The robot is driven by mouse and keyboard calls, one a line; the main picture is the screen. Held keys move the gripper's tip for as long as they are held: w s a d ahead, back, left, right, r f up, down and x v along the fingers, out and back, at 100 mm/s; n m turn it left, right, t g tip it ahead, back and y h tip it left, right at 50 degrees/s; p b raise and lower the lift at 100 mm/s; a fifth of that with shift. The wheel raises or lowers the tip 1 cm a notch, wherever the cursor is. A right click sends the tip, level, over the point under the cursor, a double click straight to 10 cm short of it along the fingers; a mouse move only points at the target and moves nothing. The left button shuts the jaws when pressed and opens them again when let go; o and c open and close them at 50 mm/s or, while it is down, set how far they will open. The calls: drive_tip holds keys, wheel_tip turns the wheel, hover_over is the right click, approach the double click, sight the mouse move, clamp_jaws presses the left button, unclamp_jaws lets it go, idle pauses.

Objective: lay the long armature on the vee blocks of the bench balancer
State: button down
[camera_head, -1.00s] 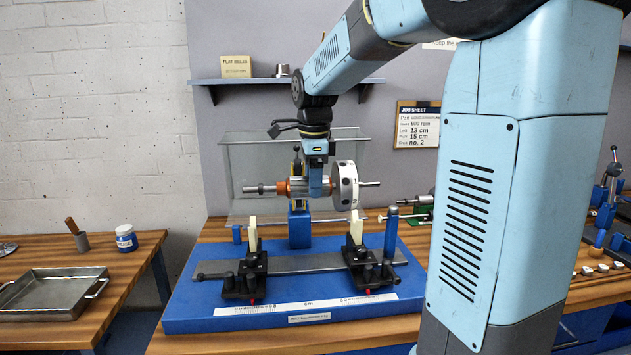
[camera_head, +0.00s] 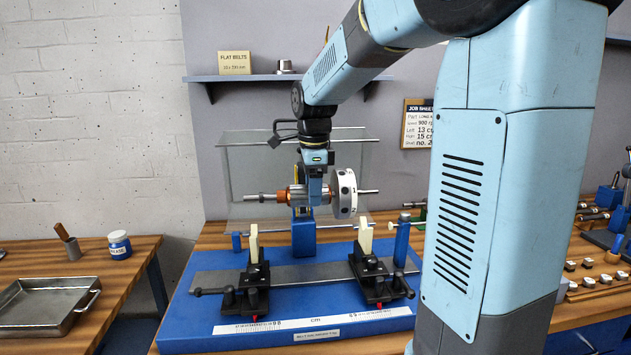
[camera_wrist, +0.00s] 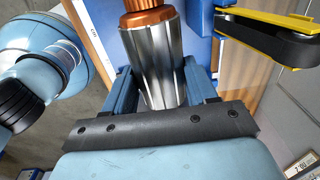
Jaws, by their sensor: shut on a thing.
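The long armature has a silver core, a copper commutator, a white disc (camera_head: 344,193) and a steel shaft that shows at both ends. My gripper (camera_head: 312,190) is shut on its core and holds it level above the bench balancer (camera_head: 190,325). In the wrist view the armature's core (camera_wrist: 152,65) lies between my gripper's fingers (camera_wrist: 155,92). The left vee block (camera_head: 254,243) and the right vee block (camera_head: 365,236) stand upright on black carriages below the armature, clear of it. Part of the core is hidden behind my gripper.
A clear guard (camera_head: 240,170) stands behind the armature. A blue post (camera_head: 402,240) rises right of the right vee block. A metal tray (camera_head: 62,318) and a grease jar (camera_head: 119,245) are on the left table. A shelf (camera_head: 225,78) and job sheet (camera_head: 417,120) are on the wall.

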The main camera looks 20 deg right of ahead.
wheel_tip(320, 180, down, 8)
drive_tip(key=shift+f, duration=0.2)
idle(0.6)
drive_tip(key=shift+a+f, duration=0.15)
drive_tip(key=shift+f, duration=0.5)
idle(1.8)
drive_tip(key=shift+c, duration=1.2)
unclamp_jaws()
drive_tip(key=shift+s+f, duration=0.1)
drive_tip(key=shift+f, duration=0.05)
drive_tip(key=shift+c, duration=0.4)
drive_tip(key=shift+r, duration=4.6)
